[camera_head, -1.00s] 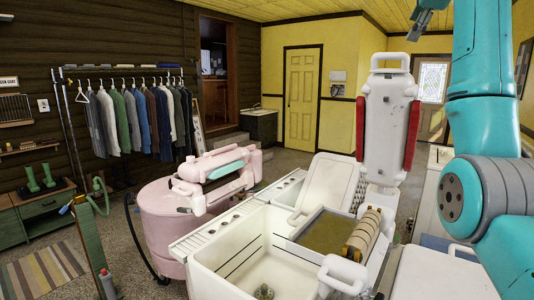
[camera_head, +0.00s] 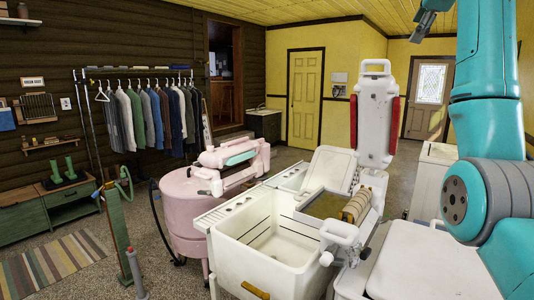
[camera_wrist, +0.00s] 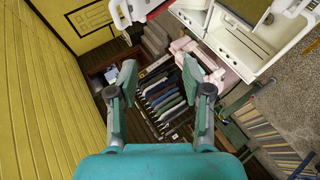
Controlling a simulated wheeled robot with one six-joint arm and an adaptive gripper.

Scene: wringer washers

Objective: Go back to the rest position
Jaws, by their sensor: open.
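My gripper (camera_wrist: 162,92) is open and empty in the wrist view, its two teal fingers spread apart with the room far behind them. In the head view only part of my gripper (camera_head: 424,22) shows at the top, by the ceiling, beside my raised teal arm. Below it stands a white washer (camera_head: 270,262) with an open tub and its lid up. A pink wringer washer (camera_head: 186,212) stands to its left. The wrist view looks down on the white washer (camera_wrist: 240,45) and the pink one (camera_wrist: 205,62). My gripper touches nothing.
A rack of hanging clothes (camera_head: 150,115) stands along the dark wall. A green cabinet (camera_head: 45,208) and a striped rug (camera_head: 55,265) are at the left. A white appliance (camera_head: 435,180) stands at the right. Open floor lies before the yellow door (camera_head: 305,95).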

